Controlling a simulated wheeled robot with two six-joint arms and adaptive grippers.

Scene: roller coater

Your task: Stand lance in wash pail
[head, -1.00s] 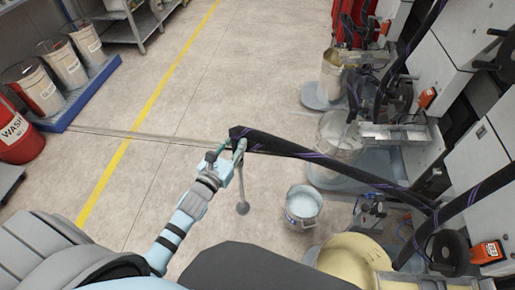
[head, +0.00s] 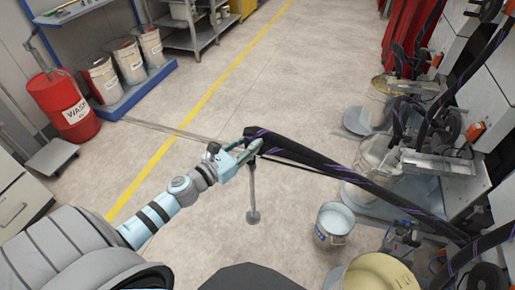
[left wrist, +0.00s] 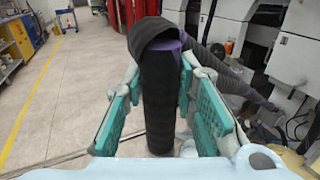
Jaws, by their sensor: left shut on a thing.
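My left gripper (head: 243,150) is shut on the upper end of the lance (head: 252,190). The lance is a thin grey rod that hangs roughly upright below the gripper and ends in a round grey foot. A thick black hose (head: 345,180) with purple stripes runs from its top to the machines at right. In the left wrist view a black-wrapped section (left wrist: 160,100) sits between the teal finger pads. The wash pail (head: 322,234), a metal bucket with pale blue liquid, stands on the floor to the right of the lance foot, apart from it. My right gripper is out of view.
A cream drum (head: 375,275) is at the bottom right, near the pail. Machines (head: 435,165) with pails and hoses line the right side. A red WASH drum (head: 62,108) and a blue pallet (head: 137,93) with buckets stand at left. The middle floor is clear.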

